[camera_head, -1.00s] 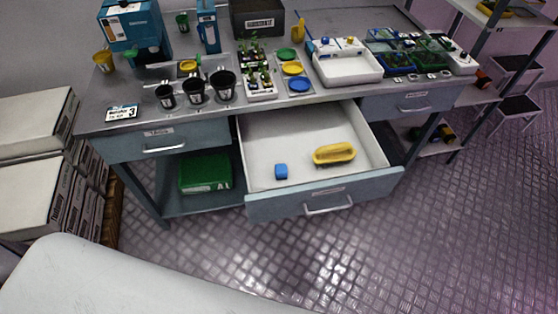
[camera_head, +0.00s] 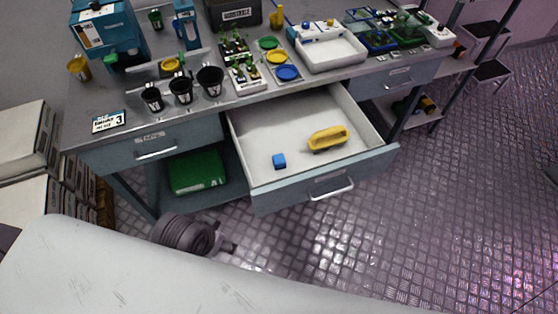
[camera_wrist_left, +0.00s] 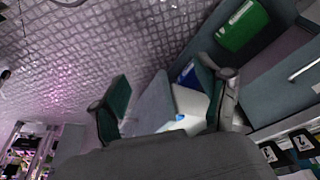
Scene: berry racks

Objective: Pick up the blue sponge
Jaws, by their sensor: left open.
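The blue sponge (camera_head: 279,161) is a small blue block lying in the open white drawer (camera_head: 262,133), near its front wall. A yellow boat-shaped item (camera_head: 327,139) lies in the same drawer, to the right of the sponge. My left arm's dark end shows at the lower left in the head view, in front of the bench and left of the drawer. In the left wrist view my left gripper (camera_wrist_left: 164,72) has its two fingers wide apart, with nothing held. A small blue patch (camera_wrist_left: 180,118) shows beyond the fingers, apparently the sponge in the drawer. My right gripper is not seen.
The drawer front (camera_head: 325,180) juts out from the bench. Black cups (camera_head: 181,90), colored dishes and a white tray (camera_head: 331,54) crowd the benchtop. A green box (camera_head: 197,172) sits on the shelf below. White boxes (camera_head: 25,140) stand at left.

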